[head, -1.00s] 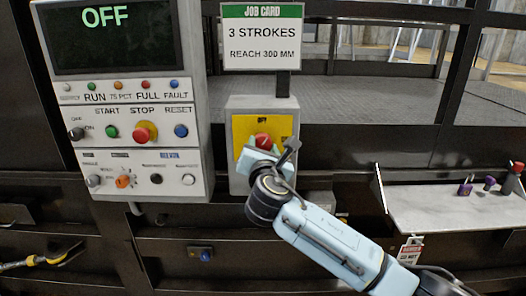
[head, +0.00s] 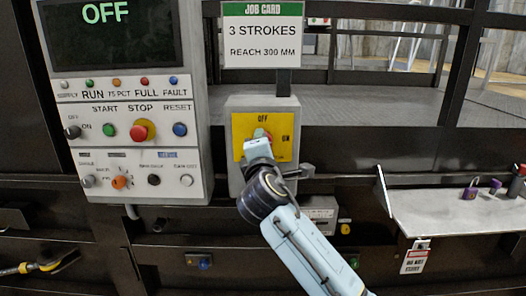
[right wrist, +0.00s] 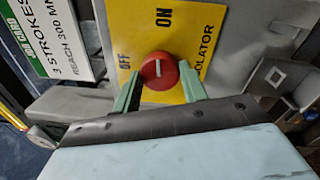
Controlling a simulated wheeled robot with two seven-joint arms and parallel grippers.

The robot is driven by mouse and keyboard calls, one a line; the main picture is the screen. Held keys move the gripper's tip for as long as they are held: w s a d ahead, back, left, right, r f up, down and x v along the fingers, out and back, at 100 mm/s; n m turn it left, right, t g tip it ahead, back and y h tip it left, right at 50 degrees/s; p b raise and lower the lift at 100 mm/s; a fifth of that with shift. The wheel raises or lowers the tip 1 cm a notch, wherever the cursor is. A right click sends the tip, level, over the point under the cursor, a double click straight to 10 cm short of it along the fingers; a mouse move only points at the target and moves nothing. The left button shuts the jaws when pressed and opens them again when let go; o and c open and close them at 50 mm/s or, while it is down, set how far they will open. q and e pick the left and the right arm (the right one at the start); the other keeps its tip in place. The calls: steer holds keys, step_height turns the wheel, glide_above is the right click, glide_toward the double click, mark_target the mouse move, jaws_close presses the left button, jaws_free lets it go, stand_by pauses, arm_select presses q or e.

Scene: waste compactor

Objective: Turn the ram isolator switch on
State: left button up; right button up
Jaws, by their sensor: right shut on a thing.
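The ram isolator is a grey box with a yellow plate (head: 283,151) marked OFF at the top and ON at the right. Its red knob (right wrist: 159,69) sits between the green fingers of my right gripper (right wrist: 160,82), which is shut on it. In the right wrist view the white line on the knob points up toward the ON label (right wrist: 163,17), with OFF (right wrist: 125,61) to the left. In the head view my right gripper (head: 259,146) hides most of the knob. My left gripper is not in view.
A control panel (head: 138,170) with a screen reading OFF is left of the isolator. A job card (head: 262,35) stands above it. A grey shelf (head: 440,215) with purple padlocks (head: 470,191) is at the right. A yellow-handled tool (head: 35,267) is at the lower left.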

steer(key=shift+m, duration=0.7)
steer(key=o, duration=1)
steer(key=shift+c, duration=0.2)
steer(key=s+b, duration=0.2)
steer(key=s, duration=1.1)
steer(key=shift+s+f, duration=0.15)
steer(key=shift+f, duration=0.25)
